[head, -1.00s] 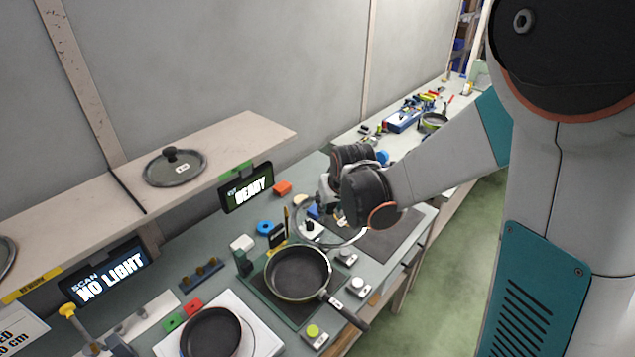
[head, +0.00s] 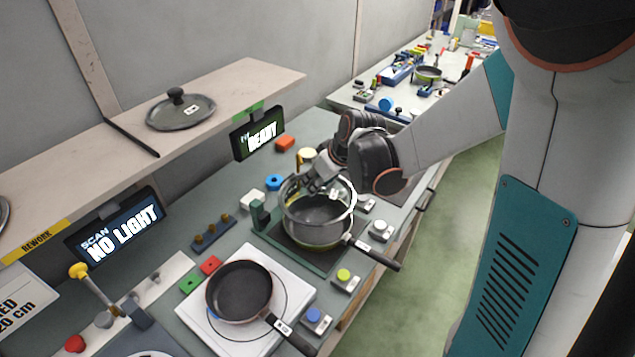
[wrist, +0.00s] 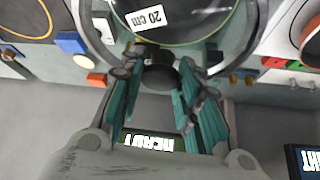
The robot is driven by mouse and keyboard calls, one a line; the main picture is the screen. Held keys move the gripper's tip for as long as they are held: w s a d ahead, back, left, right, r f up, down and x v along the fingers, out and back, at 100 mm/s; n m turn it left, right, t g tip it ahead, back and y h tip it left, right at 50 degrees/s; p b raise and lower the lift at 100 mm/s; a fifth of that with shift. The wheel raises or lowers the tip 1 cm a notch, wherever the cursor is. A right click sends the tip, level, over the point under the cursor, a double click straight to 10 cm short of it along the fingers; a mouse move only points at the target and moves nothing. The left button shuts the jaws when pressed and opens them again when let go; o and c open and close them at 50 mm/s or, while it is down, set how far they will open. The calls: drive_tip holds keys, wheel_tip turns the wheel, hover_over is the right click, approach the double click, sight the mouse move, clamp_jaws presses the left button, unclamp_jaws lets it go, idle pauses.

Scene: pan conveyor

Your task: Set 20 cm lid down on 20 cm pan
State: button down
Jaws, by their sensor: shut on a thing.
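My gripper (head: 322,184) is shut on the dark knob of the clear glass 20 cm lid (head: 338,206), seen from above in the head view. In the wrist view the gripper (wrist: 160,75) has its two fingers around the knob (wrist: 160,72), and the lid (wrist: 185,25) bears a "20 cm" label. The lid is over the pan (head: 318,242), which stands on the dark green mat with its handle (head: 376,256) toward the lower right. The lid overlaps the pan's opening; I cannot tell whether their rims touch.
A smaller dark pan (head: 240,288) stands on a white plate at the lower left. Another lid (head: 180,110) lies on the shelf. Button boxes (head: 345,279) line the front edge.

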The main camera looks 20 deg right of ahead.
drive_tip(key=shift+d+f+b, duration=0.15)
drive_tip(key=shift+f+b, duration=2.9)
drive_tip(key=shift+f, duration=0.85)
drive_tip(key=shift+f+b, duration=0.5)
drive_tip(key=shift+b, duration=0.15)
drive_tip(key=c, duration=1.1)
unclamp_jaws()
